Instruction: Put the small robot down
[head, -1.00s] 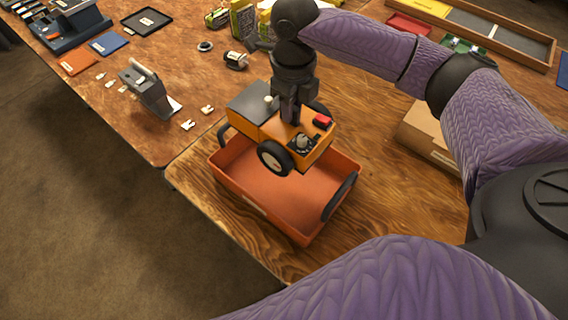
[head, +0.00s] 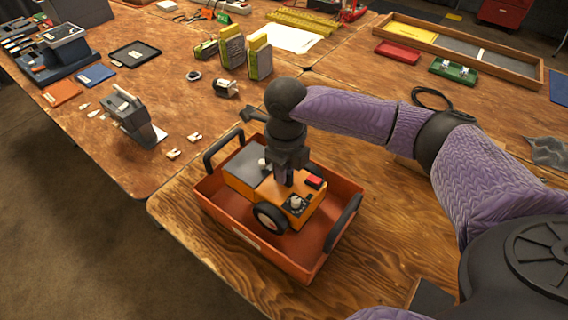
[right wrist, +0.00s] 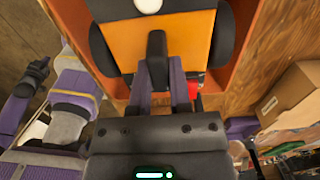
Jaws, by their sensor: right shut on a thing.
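The small robot (head: 309,207) is an orange box with a grey top panel, dark wheels, a red button and a knob. It sits low inside the orange-red tray (head: 333,238), within its walls. I cannot tell whether it touches the tray floor. My right gripper (head: 286,182) points down from above and is shut on a part on top of the small robot. In the right wrist view, the fingers (right wrist: 157,75) close on a dark upright piece in front of the orange body (right wrist: 185,42). My left gripper does not show in the head view.
The tray has dark handles and stands near the table's front edge. A grey device (head: 133,115) and small pale connectors (head: 174,154) lie to the left. Yellow-and-grey blocks (head: 232,47) stand behind. A cardboard box (right wrist: 290,95) is beside the tray in the wrist view.

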